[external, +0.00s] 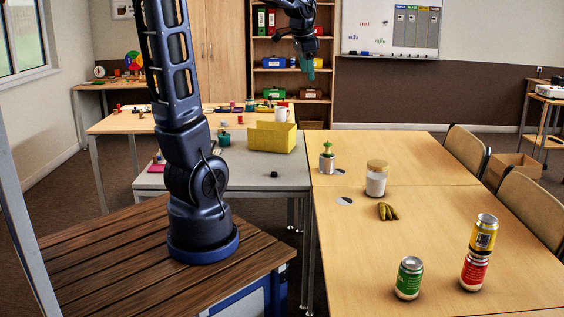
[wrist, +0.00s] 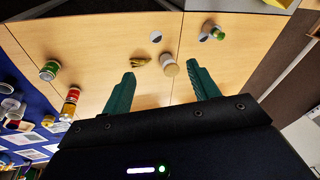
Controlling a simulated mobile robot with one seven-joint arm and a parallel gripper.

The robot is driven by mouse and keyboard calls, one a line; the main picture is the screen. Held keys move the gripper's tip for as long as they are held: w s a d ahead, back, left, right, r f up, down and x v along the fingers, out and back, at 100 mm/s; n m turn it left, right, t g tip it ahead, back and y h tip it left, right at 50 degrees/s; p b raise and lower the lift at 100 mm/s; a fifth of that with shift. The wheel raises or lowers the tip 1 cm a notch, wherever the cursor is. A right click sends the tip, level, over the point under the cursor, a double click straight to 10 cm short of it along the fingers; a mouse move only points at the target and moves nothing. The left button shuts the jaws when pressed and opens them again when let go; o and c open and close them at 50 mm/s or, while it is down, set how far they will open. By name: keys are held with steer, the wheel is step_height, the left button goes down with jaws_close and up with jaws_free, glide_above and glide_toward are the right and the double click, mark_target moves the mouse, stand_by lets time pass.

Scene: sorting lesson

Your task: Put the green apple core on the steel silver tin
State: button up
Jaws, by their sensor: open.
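The green apple core (external: 327,149) stands upright on top of the steel silver tin (external: 327,164), near the far left edge of the wooden table. In the wrist view the core (wrist: 204,37) and the tin (wrist: 217,33) show near the top, beyond the right finger. My gripper (external: 309,68) is raised high above the tables, well apart from the core and tin. Its two green fingers (wrist: 160,69) are spread wide in the wrist view, with nothing held between them.
A jar with a tan lid (external: 376,180) and bananas (external: 388,212) stand on the wooden table (external: 440,235). A green can (external: 408,279) and a yellow can (external: 484,233) stacked on a red can (external: 474,271) stand nearer. A yellow bin (external: 272,137) is on the grey table.

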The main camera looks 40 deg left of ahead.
steer(key=s+d+f+n+t, duration=0.1)
steer(key=s+d+f+n, duration=0.1)
steer(key=s, duration=0.9)
steer(key=s+d+f+n, duration=0.1)
steer(key=s+f+n, duration=0.2)
steer(key=s, duration=0.8)
steer(key=shift+d+n+t+h, duration=0.4)
steer(key=shift+n, duration=0.2)
